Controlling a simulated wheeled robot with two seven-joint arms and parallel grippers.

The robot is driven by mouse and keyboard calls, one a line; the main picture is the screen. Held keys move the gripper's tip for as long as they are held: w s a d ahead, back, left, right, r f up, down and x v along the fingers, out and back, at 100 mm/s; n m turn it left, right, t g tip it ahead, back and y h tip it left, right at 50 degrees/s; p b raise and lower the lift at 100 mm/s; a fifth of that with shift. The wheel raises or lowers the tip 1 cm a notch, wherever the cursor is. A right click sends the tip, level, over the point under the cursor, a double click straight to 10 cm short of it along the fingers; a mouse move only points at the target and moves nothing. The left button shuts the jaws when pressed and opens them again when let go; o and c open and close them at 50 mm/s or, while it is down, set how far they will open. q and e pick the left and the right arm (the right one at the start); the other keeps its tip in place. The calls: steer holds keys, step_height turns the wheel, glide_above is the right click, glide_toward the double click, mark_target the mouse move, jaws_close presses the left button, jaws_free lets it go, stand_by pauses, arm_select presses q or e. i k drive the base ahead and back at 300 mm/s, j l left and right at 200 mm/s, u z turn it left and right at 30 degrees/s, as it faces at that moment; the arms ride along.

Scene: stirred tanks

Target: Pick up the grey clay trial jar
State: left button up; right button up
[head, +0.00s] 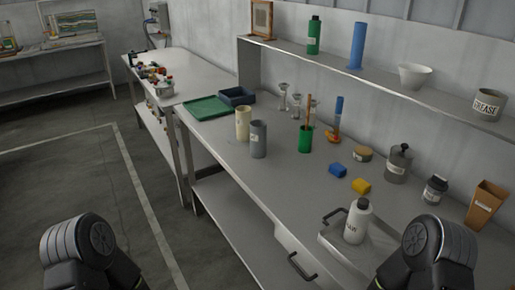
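A tall grey cylindrical jar (258,140) with a small pale label stands upright on the workbench, close beside a similar cream jar (243,123). The label is too small to read, but this looks like the grey clay trial jar. It stands free, with nothing holding it. Neither of my grippers shows. Only dark rounded parts of my two arms appear at the bottom left and bottom right, well apart from the jar.
A green tray (204,108) and dark blue bin (236,97) lie behind the jars. A green cup (305,139) with tools stands to the right. A shelf (385,88) overhangs the back. The bench (245,180) before the jar is clear.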

mark_target(258, 139)
steer(key=j+z, duration=0.1)
steer(key=z, duration=0.9)
steer(key=j+z, duration=0.45)
steer(key=j, duration=0.2)
steer(key=j+z, duration=0.45)
steer(key=j, duration=0.2)
steer(key=k+j+z, duration=0.15)
steer(key=j+z, duration=0.35)
steer(key=k+j, duration=0.15)
steer(key=j, duration=0.2)
steer(key=k+j, duration=0.1)
steer(key=j, duration=0.3)
steer(key=k+j+z, duration=0.1)
steer(key=j, duration=0.25)
steer(key=k+j, duration=0.15)
steer(key=j, duration=0.2)
steer(key=k+j, duration=0.15)
steer(key=j, duration=0.2)
steer(key=k+j, duration=0.15)
steer(key=j, duration=0.2)
steer(key=z, duration=0.05)
